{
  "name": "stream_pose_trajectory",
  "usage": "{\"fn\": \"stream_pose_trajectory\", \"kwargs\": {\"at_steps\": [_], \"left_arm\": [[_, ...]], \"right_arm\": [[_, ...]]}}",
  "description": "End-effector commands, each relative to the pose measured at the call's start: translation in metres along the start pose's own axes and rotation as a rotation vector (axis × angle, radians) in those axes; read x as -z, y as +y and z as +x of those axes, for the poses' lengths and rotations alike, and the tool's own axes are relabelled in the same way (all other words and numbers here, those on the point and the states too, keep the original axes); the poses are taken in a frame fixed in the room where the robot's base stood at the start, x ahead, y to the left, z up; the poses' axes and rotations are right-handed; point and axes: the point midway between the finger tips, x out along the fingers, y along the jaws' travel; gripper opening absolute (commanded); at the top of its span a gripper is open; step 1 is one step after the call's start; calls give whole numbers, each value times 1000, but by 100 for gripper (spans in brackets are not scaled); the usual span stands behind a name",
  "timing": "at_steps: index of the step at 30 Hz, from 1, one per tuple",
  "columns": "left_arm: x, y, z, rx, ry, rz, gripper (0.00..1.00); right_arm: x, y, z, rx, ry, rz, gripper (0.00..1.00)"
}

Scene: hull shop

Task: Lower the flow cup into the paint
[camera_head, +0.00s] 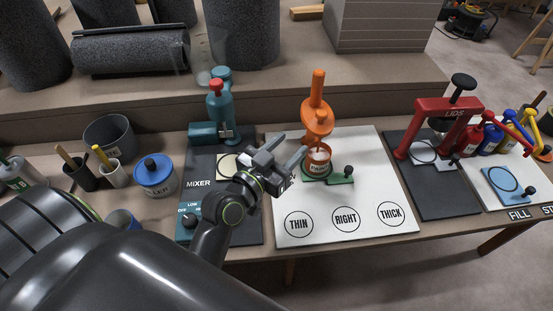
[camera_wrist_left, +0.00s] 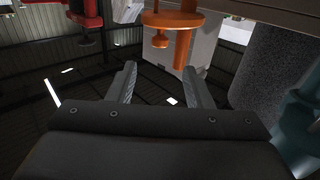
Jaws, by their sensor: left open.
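The orange flow cup rig (camera_head: 317,118), with an upright handle and a rounded cup-like body, stands above an open paint can (camera_head: 320,162) on the white board. My left gripper (camera_head: 292,157) is open and empty, just left of the can and below the orange handle. In the left wrist view my open fingers (camera_wrist_left: 162,88) have nothing between them, and the orange rig (camera_wrist_left: 182,22) shows beyond them at the top. My right gripper is not in view.
The white board (camera_head: 385,180) carries THIN, RIGHT and THICK circles in front. The mixer (camera_head: 220,112) stands at left on a dark board. The red LIDS press (camera_head: 445,120) stands at right. Pots and a blue tin (camera_head: 155,177) sit at far left.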

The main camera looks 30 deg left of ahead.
Motion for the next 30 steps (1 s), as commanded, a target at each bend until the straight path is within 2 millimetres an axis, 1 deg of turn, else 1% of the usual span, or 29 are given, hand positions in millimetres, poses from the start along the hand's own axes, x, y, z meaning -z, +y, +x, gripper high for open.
{"fn": "stream_pose_trajectory", "kwargs": {"at_steps": [1,3,9,30], "left_arm": [[-2,0,-9,0,-1,0,46],[-2,0,-19,0,-2,1,46],[-1,0,-35,0,-2,0,46],[0,0,-37,-1,-1,1,46]], "right_arm": [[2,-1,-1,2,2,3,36],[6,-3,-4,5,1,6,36],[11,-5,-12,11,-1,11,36],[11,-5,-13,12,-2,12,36]]}}
